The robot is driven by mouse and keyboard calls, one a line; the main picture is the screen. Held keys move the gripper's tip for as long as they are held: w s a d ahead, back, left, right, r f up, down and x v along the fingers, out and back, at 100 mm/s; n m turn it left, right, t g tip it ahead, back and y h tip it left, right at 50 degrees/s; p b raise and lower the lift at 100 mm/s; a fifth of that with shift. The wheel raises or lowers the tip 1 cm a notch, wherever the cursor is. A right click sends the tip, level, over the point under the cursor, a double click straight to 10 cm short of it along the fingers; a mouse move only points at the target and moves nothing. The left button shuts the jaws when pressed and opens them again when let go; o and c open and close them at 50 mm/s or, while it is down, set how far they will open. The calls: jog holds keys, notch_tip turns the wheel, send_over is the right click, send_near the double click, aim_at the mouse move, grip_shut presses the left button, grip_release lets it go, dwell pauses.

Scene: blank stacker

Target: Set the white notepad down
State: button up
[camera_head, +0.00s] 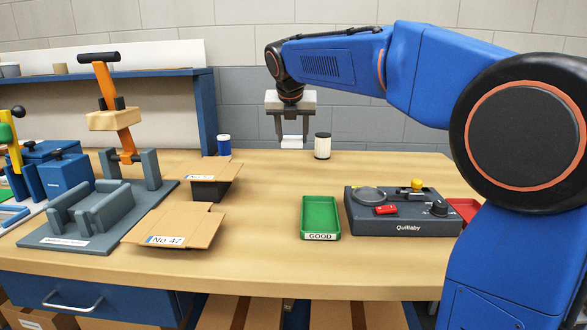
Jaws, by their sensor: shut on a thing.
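My gripper (291,134) is above the back part of the workbench, pointing down. It is shut on a small white thing, the white notepad (292,141), which shows between its fingertips. The notepad is in the air or just in front of the back edge of the bench; its exact height is hard to tell. It is left of a white cylinder with dark ends (322,146).
The wooden bench (265,225) is clear in its middle. A green tray marked GOOD (320,203) and a grey Quillaby device (403,212) stand at right. Cardboard boxes (175,222), a blue can (224,145) and a grey fixture with an orange lever (95,238) stand at left.

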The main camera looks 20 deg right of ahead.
notch_tip(320, 180, down, 10)
jog(key=shift+r, duration=0.15)
dwell(0.4)
jog(key=o, duration=1.1)
jog(key=v, duration=1.2)
jog(key=shift+s, duration=0.15)
